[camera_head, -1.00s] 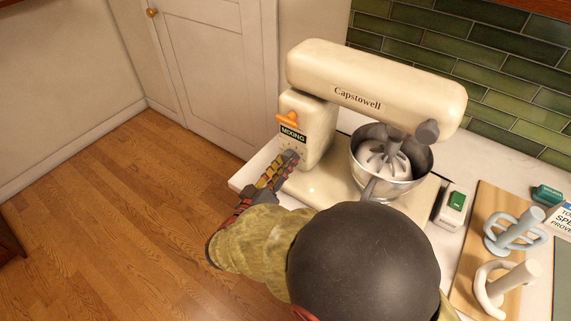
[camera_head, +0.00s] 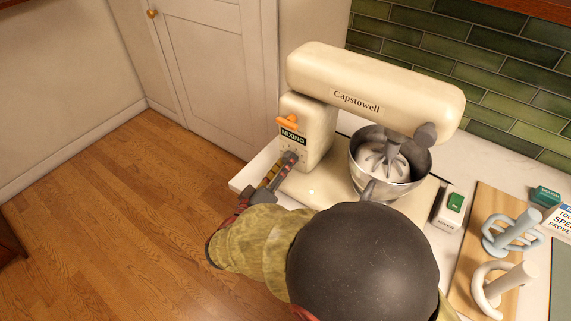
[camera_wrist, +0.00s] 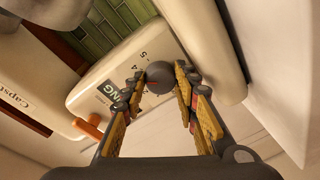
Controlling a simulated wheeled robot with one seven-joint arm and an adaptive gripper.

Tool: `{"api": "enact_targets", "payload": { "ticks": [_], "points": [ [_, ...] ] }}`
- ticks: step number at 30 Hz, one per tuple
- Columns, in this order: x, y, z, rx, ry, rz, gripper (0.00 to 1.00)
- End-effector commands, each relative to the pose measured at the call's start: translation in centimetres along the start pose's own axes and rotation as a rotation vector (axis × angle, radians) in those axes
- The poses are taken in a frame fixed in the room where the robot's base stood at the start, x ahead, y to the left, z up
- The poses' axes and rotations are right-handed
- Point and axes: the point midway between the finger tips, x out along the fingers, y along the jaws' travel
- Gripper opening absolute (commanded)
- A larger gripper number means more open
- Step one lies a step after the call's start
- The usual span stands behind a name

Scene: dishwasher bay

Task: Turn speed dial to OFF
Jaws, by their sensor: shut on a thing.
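The cream stand mixer (camera_head: 375,78) stands on the counter. Its dark grey speed dial (camera_head: 291,157) sits low on the front of the column, below a black MIXING label (camera_head: 292,137). In the wrist view the dial (camera_wrist: 160,77) is a round dark knob, with the marks 4 and 5 on the scale above it. My gripper (camera_head: 286,163) is shut on the dial, with a finger on each side. No OFF mark can be read, and the dial's pointer is not clear.
An orange lever (camera_head: 288,120) sits above the label. A steel bowl (camera_head: 388,180) with a beater is under the mixer head. A switch box with a green button (camera_head: 455,201) and a wooden board (camera_head: 500,290) with attachments are to the right.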

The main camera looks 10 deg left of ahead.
Motion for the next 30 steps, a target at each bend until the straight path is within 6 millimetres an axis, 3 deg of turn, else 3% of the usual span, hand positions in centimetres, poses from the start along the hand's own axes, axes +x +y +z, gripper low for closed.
{"api": "enact_targets", "payload": {
  "ticks": [30],
  "points": [
    [-0.01,0.41,-0.52,-0.959,-0.082,-0.084,0.05]
  ]
}}
